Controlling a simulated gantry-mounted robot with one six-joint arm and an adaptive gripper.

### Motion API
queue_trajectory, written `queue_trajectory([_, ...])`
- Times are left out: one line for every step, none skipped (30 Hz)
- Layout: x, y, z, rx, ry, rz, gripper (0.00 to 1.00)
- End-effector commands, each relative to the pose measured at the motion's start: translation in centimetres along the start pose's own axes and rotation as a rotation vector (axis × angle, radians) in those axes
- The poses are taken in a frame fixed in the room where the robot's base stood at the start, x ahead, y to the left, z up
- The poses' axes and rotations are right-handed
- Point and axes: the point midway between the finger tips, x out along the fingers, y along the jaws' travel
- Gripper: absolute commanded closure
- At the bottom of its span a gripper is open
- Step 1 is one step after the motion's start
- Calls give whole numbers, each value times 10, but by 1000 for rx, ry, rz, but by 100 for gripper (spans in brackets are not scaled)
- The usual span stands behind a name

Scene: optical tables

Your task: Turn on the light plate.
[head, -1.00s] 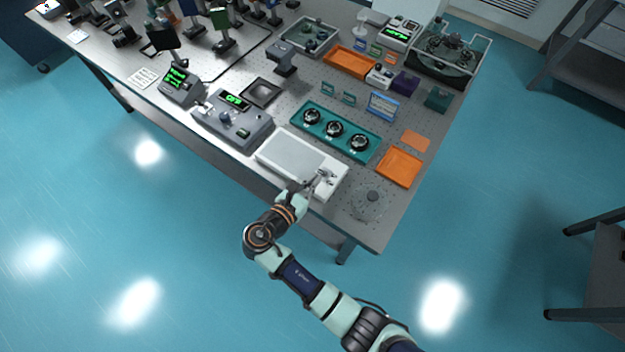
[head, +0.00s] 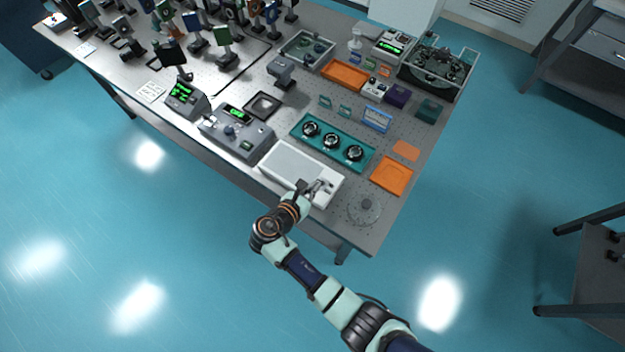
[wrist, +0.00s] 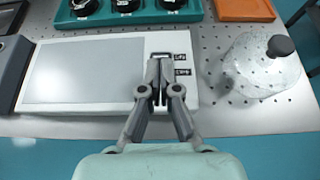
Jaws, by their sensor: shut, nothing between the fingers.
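The light plate is a flat white box (head: 278,168) with a pale grey panel, lying near the front edge of the optical table. It also shows in the wrist view (wrist: 86,108), where its panel looks grey and unlit. At its right end are a dark-framed switch and small dark labels (wrist: 181,72). My gripper (wrist: 159,92) is shut and empty, with its fingertips over the right end of the plate, just in front of the switch and partly covering it. Whether the fingertips touch the plate cannot be told. In the head view my gripper (head: 312,187) is small.
A teal tray (head: 341,146) with three black round parts lies behind the plate. A grey instrument (head: 245,142) stands at its left. An orange tray (head: 391,176) and a clear round dish with a dark knob (head: 364,209) are at its right.

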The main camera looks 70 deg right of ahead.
Motion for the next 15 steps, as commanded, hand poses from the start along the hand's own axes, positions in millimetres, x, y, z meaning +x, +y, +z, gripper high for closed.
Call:
queue_trajectory([-4, -1, 11, 0, 23, -3, 100])
queue_trajectory([-4, -1, 13, 0, 40, -3, 100])
queue_trajectory([-4, -1, 16, 0, 64, -3, 100])
queue_trajectory([-4, -1, 18, 0, 86, -3, 100])
queue_trajectory([-4, -1, 20, 1, 107, -4, 100])
queue_trajectory([-3, -1, 23, 1, 139, -5, 100])
queue_trajectory([-3, -1, 25, 1, 164, -5, 100])
queue_trajectory([-2, -1, 26, 1, 191, -5, 100])
queue_trajectory([-1, -1, 29, 1, 229, -5, 100])
queue_trajectory([0, -1, 31, 1, 258, -6, 100])
queue_trajectory([1, -1, 32, 3, 287, -5, 100])
queue_trajectory([2, -2, 33, 2, 325, -6, 100])
queue_trajectory([4, -2, 34, 3, 353, -5, 100])
queue_trajectory([5, -2, 35, 3, 382, -6, 100])
queue_trajectory([7, -1, 37, 4, 419, -5, 100])
